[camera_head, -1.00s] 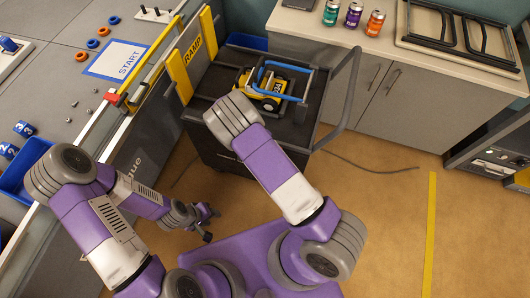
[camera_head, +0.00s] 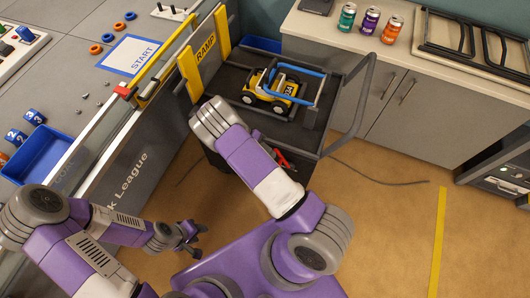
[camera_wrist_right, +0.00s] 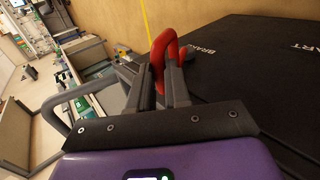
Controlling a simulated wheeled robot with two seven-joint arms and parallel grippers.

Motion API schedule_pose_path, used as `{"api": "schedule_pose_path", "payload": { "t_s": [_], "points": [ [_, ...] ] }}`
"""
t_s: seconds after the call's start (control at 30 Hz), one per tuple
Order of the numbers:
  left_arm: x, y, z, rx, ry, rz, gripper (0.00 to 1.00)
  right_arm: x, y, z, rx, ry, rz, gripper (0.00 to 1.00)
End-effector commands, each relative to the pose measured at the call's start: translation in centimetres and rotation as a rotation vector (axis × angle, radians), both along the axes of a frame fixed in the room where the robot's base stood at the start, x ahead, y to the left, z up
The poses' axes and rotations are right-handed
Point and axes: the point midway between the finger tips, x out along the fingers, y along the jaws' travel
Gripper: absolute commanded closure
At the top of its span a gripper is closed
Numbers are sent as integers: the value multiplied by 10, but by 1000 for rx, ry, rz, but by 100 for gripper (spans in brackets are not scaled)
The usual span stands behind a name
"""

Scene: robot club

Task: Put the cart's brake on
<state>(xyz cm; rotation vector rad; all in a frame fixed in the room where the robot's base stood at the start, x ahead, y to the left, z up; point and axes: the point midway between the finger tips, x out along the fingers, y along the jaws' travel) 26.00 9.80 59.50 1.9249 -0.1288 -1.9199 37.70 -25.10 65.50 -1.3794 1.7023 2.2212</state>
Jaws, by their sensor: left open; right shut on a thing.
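The dark cart (camera_head: 236,77) stands beside the field table in the head view, with a ramp plate at its left edge and a yellow and blue toy robot (camera_head: 272,92) on top. A red brake lever (camera_head: 284,160) shows at the cart's near side, partly behind my right arm. In the right wrist view the red lever (camera_wrist_right: 160,45) curves up at the fingertips, beside the "BRAKE" lettering on the cart's dark face (camera_wrist_right: 255,65). My right gripper (camera_wrist_right: 168,82) is shut on it. My left gripper (camera_head: 193,236) is open and empty, low over the floor.
The field table (camera_head: 70,75) with a blue bin (camera_head: 45,160) runs along the left. Several cans stand on the cabinet (camera_head: 420,85) at the back right. A dark cable (camera_head: 375,180) lies on the floor. The floor right of the cart is mostly clear.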

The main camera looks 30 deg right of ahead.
Motion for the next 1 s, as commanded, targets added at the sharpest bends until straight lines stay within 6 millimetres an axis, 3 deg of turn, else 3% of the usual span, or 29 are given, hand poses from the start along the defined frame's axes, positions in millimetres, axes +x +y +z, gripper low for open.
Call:
{"api": "schedule_pose_path", "payload": {
  "t_s": [0.03, 0.2, 0.23, 0.4, 0.77, 1.0],
  "points": [
    [0, 0, -1, 0, 0, 0, 57, 1, 6, -9, 19, -10, 3, 100],
    [0, 0, -1, 0, 0, 0, 57, 1, 6, -9, 19, -10, 3, 100],
    [0, 0, -1, 0, 0, 0, 57, 1, 6, -9, 19, -11, 4, 80],
    [0, 0, -1, 0, 0, 0, 57, 1, 6, -8, 18, -11, 3, 58],
    [0, 0, 1, 0, 0, 0, 57, 4, 6, -2, 13, -13, 4, 58],
    [0, 0, 9, 0, 0, 0, 57, 27, 24, 23, 14, -14, 4, 58]
  ]
}}
